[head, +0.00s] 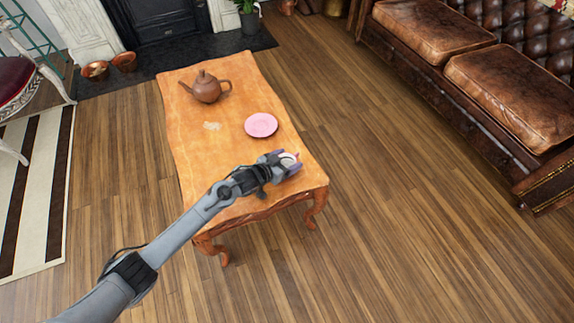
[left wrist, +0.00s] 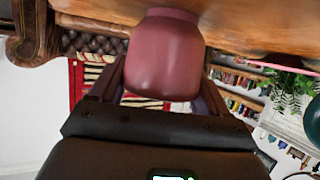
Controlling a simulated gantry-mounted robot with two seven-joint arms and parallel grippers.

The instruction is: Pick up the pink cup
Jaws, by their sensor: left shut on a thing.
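The pink cup (left wrist: 163,58) fills the middle of the left wrist view, between the two dark fingers. In the head view only a small pink and white part of it (head: 289,158) shows at the end of my left gripper (head: 292,163). My left gripper is shut on the cup, over the near right part of the wooden table (head: 200,142). I cannot tell whether the cup touches the tabletop. My right gripper is not in view.
A pink saucer (head: 261,125) lies on the table just beyond my left gripper. A brown teapot (head: 206,87) stands at the table's far end. A brown leather sofa (head: 480,85) is on the right, with open wooden floor between.

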